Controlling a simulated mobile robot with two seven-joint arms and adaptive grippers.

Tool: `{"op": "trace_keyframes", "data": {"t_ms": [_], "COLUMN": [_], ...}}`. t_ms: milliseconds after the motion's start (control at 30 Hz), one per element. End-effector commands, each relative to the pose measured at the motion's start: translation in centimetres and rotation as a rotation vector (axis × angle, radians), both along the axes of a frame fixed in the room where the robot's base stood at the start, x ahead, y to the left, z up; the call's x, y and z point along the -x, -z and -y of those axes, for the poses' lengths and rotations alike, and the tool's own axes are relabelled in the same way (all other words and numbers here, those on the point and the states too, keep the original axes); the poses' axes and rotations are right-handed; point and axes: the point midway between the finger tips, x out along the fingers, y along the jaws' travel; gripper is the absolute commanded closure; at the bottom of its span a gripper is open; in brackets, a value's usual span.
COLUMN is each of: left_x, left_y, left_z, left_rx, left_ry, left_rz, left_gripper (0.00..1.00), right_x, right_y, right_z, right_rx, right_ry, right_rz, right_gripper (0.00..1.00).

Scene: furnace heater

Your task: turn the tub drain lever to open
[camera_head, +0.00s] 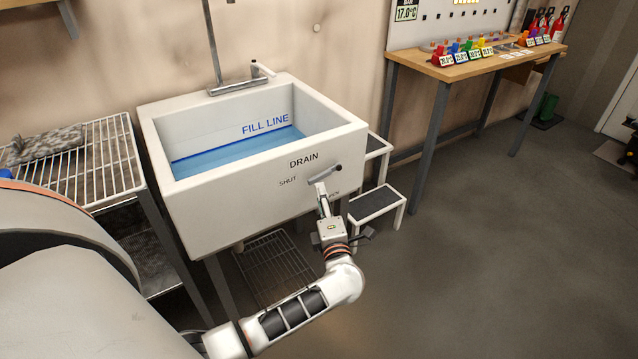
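The white tub (215,215) stands against the wall with blue water inside, below the "FILL LINE" mark. The grey drain lever (322,174) is on its front face under the word "DRAIN". It lies slanted, its left end near the "SHUT" label and its right end higher, at a dark round part. A second label at the lower right is partly hidden by my gripper.
A wire rack table (105,160) with a grey lump stands left of the tub. A white step stool (378,205) with dark treads is right of it. A wooden workbench (460,70) with coloured items stands at the back right. The floor at right is clear.

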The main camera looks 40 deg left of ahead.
Motion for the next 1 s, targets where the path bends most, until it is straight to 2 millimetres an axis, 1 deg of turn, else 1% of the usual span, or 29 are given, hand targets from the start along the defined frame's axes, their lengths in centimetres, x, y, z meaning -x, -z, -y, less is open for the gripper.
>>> {"op": "trace_keyframes", "data": {"t_ms": [200, 400, 533, 800, 867, 900, 933, 1000], "left_x": [-2.4, -4.1, -4.6, -4.7, -4.7, -4.7, -4.6, -4.6], "left_y": [-0.2, -0.3, -0.4, -0.4, -0.4, -0.4, -0.4, -0.4], "left_z": [-2.5, -4.2, -4.6, -4.7, -4.7, -4.7, -4.7, -4.7], "left_rx": [-0.006, -0.007, -0.005, -0.005, -0.005, -0.005, -0.005, -0.005], "left_ry": [0.0, 0.001, 0.003, 0.003, 0.003, 0.003, 0.003, 0.003], "left_rz": [0.0, -0.001, 0.0, 0.0, 0.0, 0.0, 0.0, 0.0], "left_gripper": [0.69, 0.69, 0.69, 0.69, 0.85, 0.95, 1.0, 1.0], "right_x": [0.2, 0.1, -0.1, -0.3, -0.3, -0.3, -0.3, -0.3], "right_y": [0.6, 0.7, 0.5, 0.3, 0.3, 0.3, 0.3, 0.3], "right_z": [0.0, 0.0, 0.0, 0.0, 0.0, 0.0, 0.0, 0.0], "right_rx": [0.001, 0.002, 0.001, 0.001, 0.001, 0.001, 0.001, 0.001], "right_ry": [-0.001, -0.001, -0.001, 0.0, 0.0, 0.0, 0.0, 0.0], "right_rz": [-0.006, -0.005, 0.0, 0.005, 0.005, 0.005, 0.005, 0.005], "right_gripper": [1.0, 1.0, 1.0, 1.0, 1.0, 1.0, 1.0, 1.0]}}
